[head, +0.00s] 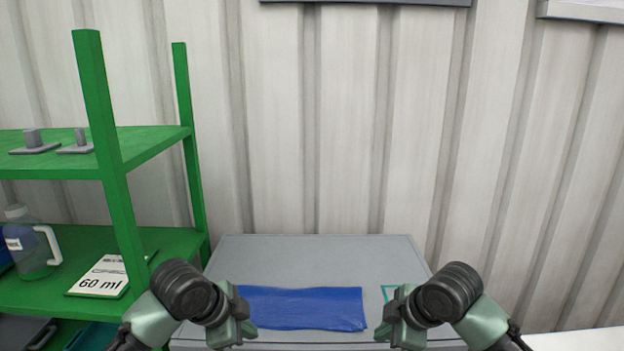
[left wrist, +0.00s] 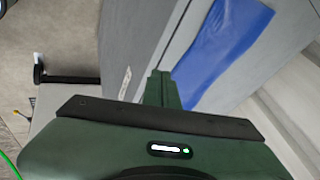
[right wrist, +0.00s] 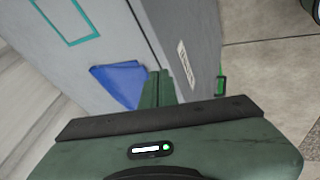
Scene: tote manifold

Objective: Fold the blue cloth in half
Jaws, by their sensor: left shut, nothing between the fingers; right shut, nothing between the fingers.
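The blue cloth (head: 305,308) lies as a wide, low strip on top of the grey case (head: 310,250). The cloth also shows in the left wrist view (left wrist: 222,50) and partly in the right wrist view (right wrist: 120,82). My left gripper (head: 245,325) is shut and empty near the cloth's left end. My right gripper (head: 387,325) is shut and empty just right of the cloth's right end. My left gripper hides part of the cloth's left end in the head view. I cannot tell how many layers the cloth has.
A teal rectangle outline (head: 388,292) marks the case top right of the cloth. A green shelf (head: 115,200) stands at the left with a jug (head: 30,245) and a 60 ml sign (head: 100,277). A corrugated wall (head: 340,130) rises behind. The case top behind the cloth is clear.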

